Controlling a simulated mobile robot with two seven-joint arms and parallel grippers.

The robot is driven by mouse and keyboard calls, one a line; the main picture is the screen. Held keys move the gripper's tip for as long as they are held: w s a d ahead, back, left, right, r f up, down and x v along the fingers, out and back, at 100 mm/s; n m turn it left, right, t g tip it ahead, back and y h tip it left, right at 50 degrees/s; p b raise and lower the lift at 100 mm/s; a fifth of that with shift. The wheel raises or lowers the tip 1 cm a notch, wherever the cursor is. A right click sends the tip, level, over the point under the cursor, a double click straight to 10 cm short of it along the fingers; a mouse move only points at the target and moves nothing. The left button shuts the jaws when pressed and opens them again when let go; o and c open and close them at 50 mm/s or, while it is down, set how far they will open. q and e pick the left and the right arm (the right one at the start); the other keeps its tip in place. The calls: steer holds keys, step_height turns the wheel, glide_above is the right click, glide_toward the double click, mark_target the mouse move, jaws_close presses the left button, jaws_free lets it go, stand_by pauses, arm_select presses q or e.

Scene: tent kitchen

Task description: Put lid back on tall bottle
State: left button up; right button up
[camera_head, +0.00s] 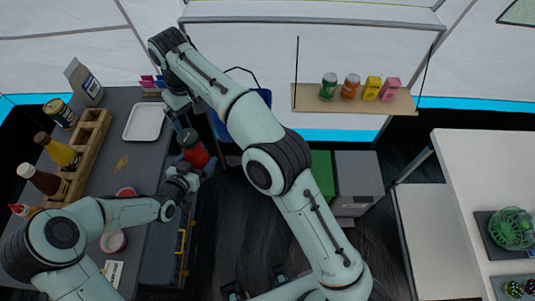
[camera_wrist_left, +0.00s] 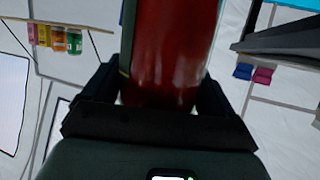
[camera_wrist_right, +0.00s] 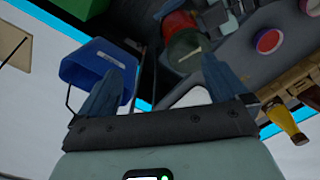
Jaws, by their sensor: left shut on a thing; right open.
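A tall red bottle (camera_head: 197,153) is held by my left gripper (camera_head: 189,170) above the counter's right edge; it fills the upper middle of the left wrist view (camera_wrist_left: 165,50). My left gripper's fingers (camera_wrist_left: 160,92) are closed around it. The bottle's dark green upper end (camera_wrist_right: 186,48) faces the right wrist camera; I cannot tell whether this is a lid or the bare top. My right gripper (camera_head: 180,118) is open, just beyond the bottle in the head view. Its fingers (camera_wrist_right: 160,88) are spread and nothing is between them.
On the dark counter are a white tray (camera_head: 144,121), a wooden rack (camera_head: 88,143), sauce bottles (camera_head: 58,151) and a red-and-white round item (camera_head: 113,241). A blue bin (camera_wrist_right: 98,72) lies beyond my right gripper. A hanging shelf (camera_head: 310,98) holds several small packages.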

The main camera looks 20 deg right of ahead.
arm_select(q)
steer(key=shift+w+r, duration=0.15)
steer(key=shift+r, duration=0.1)
steer(key=shift+d+r, duration=0.1)
arm_select(e)
steer(key=w+d+f+m, duration=0.1)
steer(key=d+f+m, duration=0.1)
steer(key=d+f, duration=0.9)
steer(key=s+d+f+m, duration=0.2)
steer(key=s+d+f, duration=0.4)
steer(key=s+f, duration=0.2)
steer(key=shift+d+f+m, duration=0.25)
steer(key=shift+f+m, duration=0.15)
steer(key=shift+f, duration=0.05)
